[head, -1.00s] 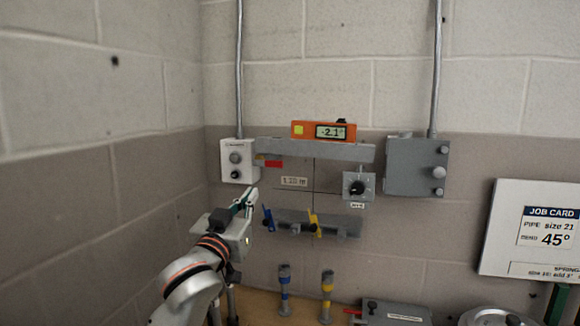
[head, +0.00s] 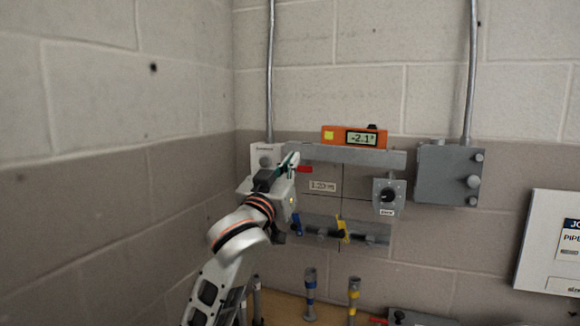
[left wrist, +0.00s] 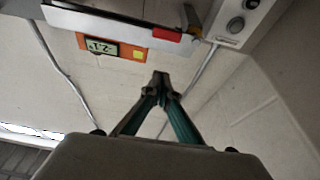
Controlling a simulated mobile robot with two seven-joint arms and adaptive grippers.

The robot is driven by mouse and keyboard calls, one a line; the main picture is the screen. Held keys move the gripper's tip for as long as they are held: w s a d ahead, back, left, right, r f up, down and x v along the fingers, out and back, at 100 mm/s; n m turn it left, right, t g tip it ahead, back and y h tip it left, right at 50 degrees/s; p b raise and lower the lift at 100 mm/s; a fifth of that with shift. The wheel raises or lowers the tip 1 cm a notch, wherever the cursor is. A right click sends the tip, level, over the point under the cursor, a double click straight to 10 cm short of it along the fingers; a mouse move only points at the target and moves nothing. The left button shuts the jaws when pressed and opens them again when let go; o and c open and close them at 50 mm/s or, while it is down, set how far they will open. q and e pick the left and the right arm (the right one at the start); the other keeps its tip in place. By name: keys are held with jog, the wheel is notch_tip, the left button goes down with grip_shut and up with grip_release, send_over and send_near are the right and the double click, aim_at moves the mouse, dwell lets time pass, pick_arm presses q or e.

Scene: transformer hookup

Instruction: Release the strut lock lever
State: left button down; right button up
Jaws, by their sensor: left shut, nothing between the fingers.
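My left gripper (head: 291,159) is in front of the left end of the grey bar (head: 350,155), by a small red tag (head: 305,169). In the left wrist view its fingertips (left wrist: 161,76) meet with nothing between them. That view shows the bar (left wrist: 110,24), the red tag (left wrist: 168,34) and a small brass-coloured lever-like part (left wrist: 194,21) at the bar's end, apart from the fingertips. The gripper hides this end in the head view. No part is labelled as the strut lock lever. A blue lever (head: 296,224) and a yellow lever (head: 342,229) sit on the lower rail.
An orange level (head: 354,137) reading -2.1° rests on the bar. A white control box (head: 262,154) is partly behind my gripper. A dial box (head: 390,196) and a grey box (head: 449,174) are to the right. A block wall stands close on the left.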

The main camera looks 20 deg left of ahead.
aim_at(298, 168)
pick_arm(q)
jog(key=w+f+p, duration=0.1)
jog(key=w, duration=0.5)
jog(key=shift+w+f, duration=0.15)
jog(key=shift+f, duration=0.25)
pick_arm(e)
jog(key=shift+s+d+f+g+h, duration=0.35)
jog(key=shift+s+d, duration=0.15)
jog(key=shift+d, duration=0.25)
pick_arm(q)
jog(key=shift+w+d, duration=0.1)
